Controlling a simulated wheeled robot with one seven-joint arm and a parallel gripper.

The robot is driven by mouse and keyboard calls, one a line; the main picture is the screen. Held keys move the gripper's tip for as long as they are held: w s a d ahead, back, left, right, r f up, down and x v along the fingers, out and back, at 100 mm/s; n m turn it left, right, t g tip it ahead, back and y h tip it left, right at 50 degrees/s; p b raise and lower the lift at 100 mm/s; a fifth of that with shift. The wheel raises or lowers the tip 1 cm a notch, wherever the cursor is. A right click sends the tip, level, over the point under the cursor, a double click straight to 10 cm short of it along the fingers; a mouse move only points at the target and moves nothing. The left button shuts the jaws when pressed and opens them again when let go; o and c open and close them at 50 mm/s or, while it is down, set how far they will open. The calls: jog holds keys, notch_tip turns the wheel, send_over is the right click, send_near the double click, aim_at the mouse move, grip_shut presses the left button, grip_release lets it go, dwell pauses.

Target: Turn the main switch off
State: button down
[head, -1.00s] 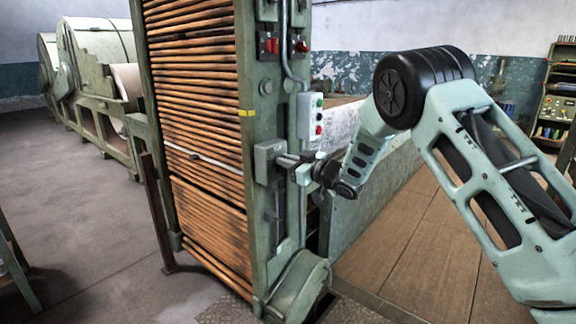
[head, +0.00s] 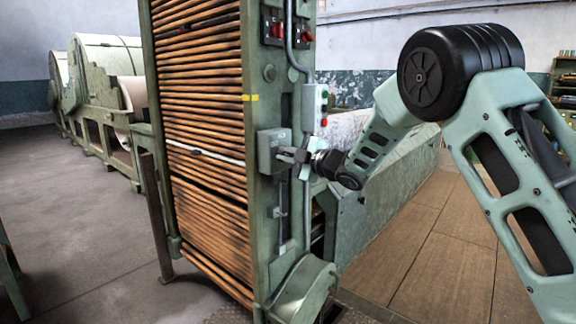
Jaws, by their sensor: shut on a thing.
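A grey switch box (head: 272,150) is fixed to the front post of the green machine frame, at the middle of the head view. I take it for the main switch, though no label can be read. My gripper (head: 288,157) comes in from the right and is at the box's right side. Its fingers are shut on a small part there, seemingly the switch handle. The fingers hide that part, and its exact position cannot be told.
Two red rotary switches (head: 272,29) (head: 305,35) sit higher on the post. A button box (head: 314,108) with green and red buttons is just above my gripper. A conduit runs down the post. Wooden slats fill the frame on the left. Open floor lies further left.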

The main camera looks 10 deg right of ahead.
jog(key=n+b, duration=0.2)
jog(key=f+n+b, duration=0.1)
jog(key=n+b, duration=0.1)
jog(key=b, duration=0.1)
jog(key=shift+f+n, duration=0.15)
jog(key=shift+n, duration=0.25)
dwell(0.3)
jog(key=c, duration=1.5)
grip_release()
jog(key=shift+o, duration=0.2)
jog(key=p+v, duration=0.1)
jog(key=v, duration=1.6)
jog(key=shift+s+p, duration=0.15)
jog(key=shift+p, duration=0.2)
